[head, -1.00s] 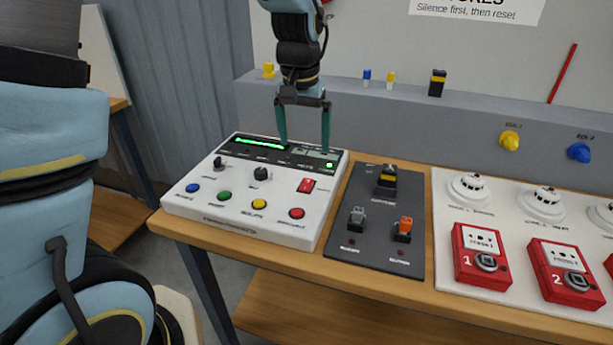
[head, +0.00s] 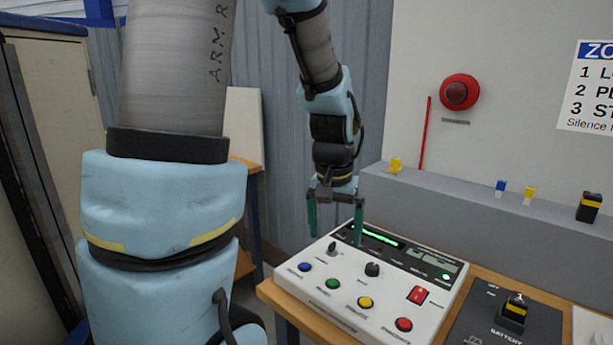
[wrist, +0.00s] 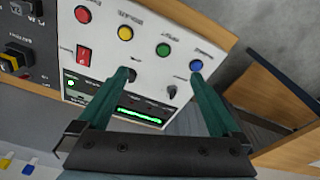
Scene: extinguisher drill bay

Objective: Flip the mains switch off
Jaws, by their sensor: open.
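A white control panel (head: 345,312) lies on the wooden bench. A red rocker switch (head: 417,295) sits at its right side, which I take for the mains switch; its small label is too blurred to read. The rocker also shows in the wrist view (wrist: 84,56), left of my fingers. My gripper (head: 335,239) is open and empty, fingers pointing down, over the panel's back left edge. It is left of the rocker and apart from it. In the wrist view, the fingertips appear near the black knob (wrist: 124,76) and blue button (wrist: 196,66); contact cannot be judged.
Blue, green, yellow and red buttons (head: 404,325) line the panel's front. A dark battery plate (head: 505,330) with a yellow-black switch (head: 515,308) lies to the right. A grey ledge (head: 450,210) with small coloured parts runs behind. My arm fills the left.

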